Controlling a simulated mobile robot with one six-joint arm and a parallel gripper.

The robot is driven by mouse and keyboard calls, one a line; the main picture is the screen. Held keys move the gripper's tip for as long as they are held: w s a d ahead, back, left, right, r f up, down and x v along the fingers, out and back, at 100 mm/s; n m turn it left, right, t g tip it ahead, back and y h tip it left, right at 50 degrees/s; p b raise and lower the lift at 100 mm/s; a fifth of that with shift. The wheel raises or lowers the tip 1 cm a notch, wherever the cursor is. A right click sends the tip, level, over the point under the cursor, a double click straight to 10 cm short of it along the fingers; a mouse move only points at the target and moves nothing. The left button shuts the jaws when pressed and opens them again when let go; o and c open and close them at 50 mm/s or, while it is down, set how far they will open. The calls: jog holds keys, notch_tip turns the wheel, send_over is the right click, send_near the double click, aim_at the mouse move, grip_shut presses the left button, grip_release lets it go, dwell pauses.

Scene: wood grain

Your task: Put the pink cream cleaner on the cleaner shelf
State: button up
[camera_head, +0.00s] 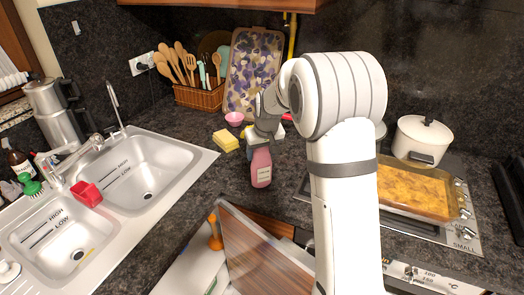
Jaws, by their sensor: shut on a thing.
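The fingers are small and partly hidden by my arm. I cannot tell whether the bottle's base touches the counter. No shelf is clearly marked as the cleaner shelf; a white open space (190,272) shows under the counter, beside an open wooden door (255,255).
A glass baking dish (455,199) and white pot (422,135) stand right, on the stove. My arm hides the middle.

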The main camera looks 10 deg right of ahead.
jog(key=o, duration=1.3)
jog(key=shift+f, duration=0.15)
jog(key=o, duration=0.4)
